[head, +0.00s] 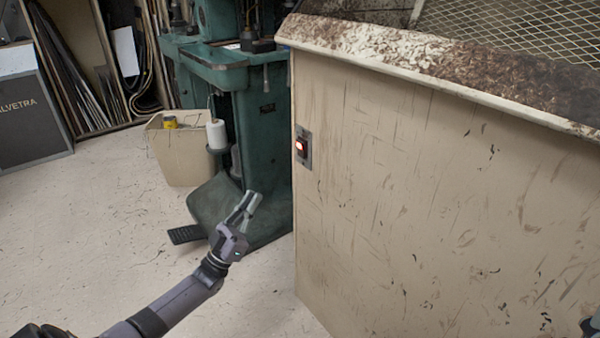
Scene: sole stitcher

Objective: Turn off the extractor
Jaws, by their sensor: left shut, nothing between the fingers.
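The extractor (400,190) is a large, scuffed beige cabinet on the right, with a dirty rim and a mesh top. Its switch (301,147) sits on a small grey plate near the cabinet's left edge and glows red. My left gripper (250,200) is shut and empty. In the picture it is below and to the left of the switch, apart from it, in front of the green machine's base. Only a small dark piece shows at the lower right edge; I cannot make out my right gripper.
A green stitching machine (268,140) with a white thread spool (216,134) stands behind my left gripper. A beige bin (180,155) and a black pedal (187,234) are beside it. A dark grey box (30,115) stands far left. The floor at left is clear.

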